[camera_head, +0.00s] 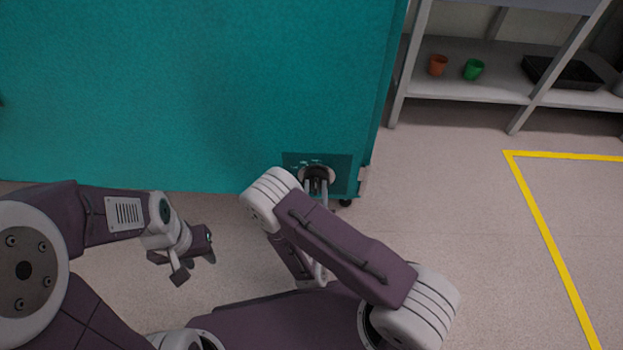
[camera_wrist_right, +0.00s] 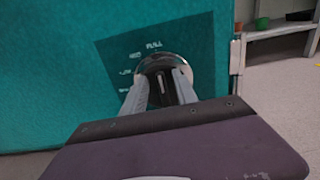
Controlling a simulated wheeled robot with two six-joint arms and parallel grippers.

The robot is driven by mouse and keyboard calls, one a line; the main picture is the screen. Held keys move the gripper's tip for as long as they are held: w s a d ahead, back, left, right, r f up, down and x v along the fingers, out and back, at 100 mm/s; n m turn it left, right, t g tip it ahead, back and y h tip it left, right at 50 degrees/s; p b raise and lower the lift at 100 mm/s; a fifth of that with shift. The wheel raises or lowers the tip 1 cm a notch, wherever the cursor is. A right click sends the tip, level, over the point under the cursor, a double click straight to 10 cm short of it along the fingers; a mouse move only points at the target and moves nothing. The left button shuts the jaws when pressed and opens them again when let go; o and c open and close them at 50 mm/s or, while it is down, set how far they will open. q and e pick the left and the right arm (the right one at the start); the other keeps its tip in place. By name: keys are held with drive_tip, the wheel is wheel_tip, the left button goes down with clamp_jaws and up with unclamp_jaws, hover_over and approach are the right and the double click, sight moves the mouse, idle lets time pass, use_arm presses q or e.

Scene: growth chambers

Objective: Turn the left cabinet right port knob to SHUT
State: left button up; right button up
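The port knob (camera_wrist_right: 160,84) is dark, with a pale pointer line, on a dark label panel (camera_wrist_right: 112,62) low on the teal cabinet. The pointer line stands roughly upright, towards the word FULL above it; smaller words run down the panel's left side. In the head view the knob (camera_head: 317,172) is at the cabinet's lower right corner. My right gripper (camera_wrist_right: 161,78) has one finger on each side of the knob; I cannot tell whether they press on it. My left gripper (camera_head: 196,266) hangs empty in front of the cabinet, its fingers apart.
The teal cabinet (camera_head: 190,90) fills the upper left. A grey shelf (camera_head: 465,88) at the upper right holds an orange pot (camera_head: 437,65), a green pot (camera_head: 473,69) and a black tray (camera_head: 563,74). Yellow tape (camera_head: 545,235) marks the open floor at right.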

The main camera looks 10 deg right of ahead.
drive_tip(key=shift+w+d, duration=0.1)
drive_tip(key=shift+w, duration=0.05)
clamp_jaws()
drive_tip(key=shift+r, duration=0.1)
